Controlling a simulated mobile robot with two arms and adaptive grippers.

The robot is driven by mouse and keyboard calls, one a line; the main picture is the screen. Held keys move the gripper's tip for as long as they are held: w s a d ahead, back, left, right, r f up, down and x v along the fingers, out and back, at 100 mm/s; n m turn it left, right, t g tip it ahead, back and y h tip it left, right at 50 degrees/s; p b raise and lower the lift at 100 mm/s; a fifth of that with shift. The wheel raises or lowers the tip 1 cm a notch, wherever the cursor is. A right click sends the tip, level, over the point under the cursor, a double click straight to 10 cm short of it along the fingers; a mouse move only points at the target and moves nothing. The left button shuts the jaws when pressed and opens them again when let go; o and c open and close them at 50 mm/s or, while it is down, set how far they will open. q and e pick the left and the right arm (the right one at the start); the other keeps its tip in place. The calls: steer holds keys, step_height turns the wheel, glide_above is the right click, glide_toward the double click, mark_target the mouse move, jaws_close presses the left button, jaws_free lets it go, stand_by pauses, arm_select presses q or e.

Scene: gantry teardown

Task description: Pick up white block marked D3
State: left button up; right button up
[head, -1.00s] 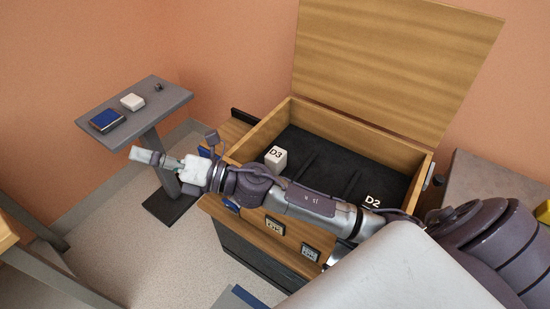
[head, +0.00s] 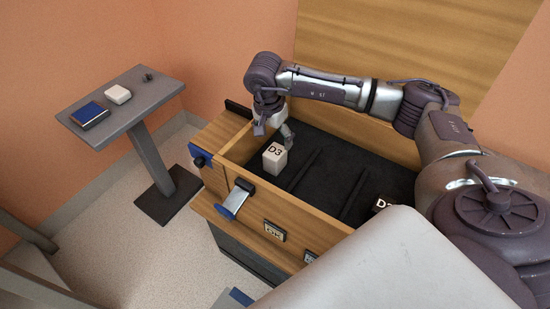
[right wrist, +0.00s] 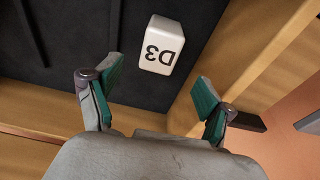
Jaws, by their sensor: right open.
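The white block marked D3 (head: 274,158) stands on the dark floor of the open wooden box (head: 308,198), near its left end. My right gripper (head: 288,132) points down just behind the block in the head view and does not visibly hold it. In the right wrist view the block (right wrist: 161,45) lies beyond the gap between the fingertips, its lettering upside down. The right gripper (right wrist: 157,80) is open and empty there, with green pads apart. My left gripper is not in view.
A block marked D2 (head: 384,204) is partly hidden at the box's right. Thin dividers cross the box floor. The box walls stand close to the gripper. A grey side table (head: 130,107) at left holds a blue book (head: 90,114) and a white item (head: 118,94).

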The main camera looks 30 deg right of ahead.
mark_target(276, 150)
steer(key=f, duration=0.4)
steer(key=shift+w+d, duration=0.1)
steer(key=shift+d, duration=0.15)
steer(key=shift+d+f+p, duration=0.15)
steer(key=shift+f+p, duration=0.15)
steer(key=shift+f, duration=2.45)
steer(key=c, duration=1.3)
steer(key=shift+r, duration=0.1)
steer(key=shift+c, duration=0.5)
steer(key=shift+r, duration=0.1)
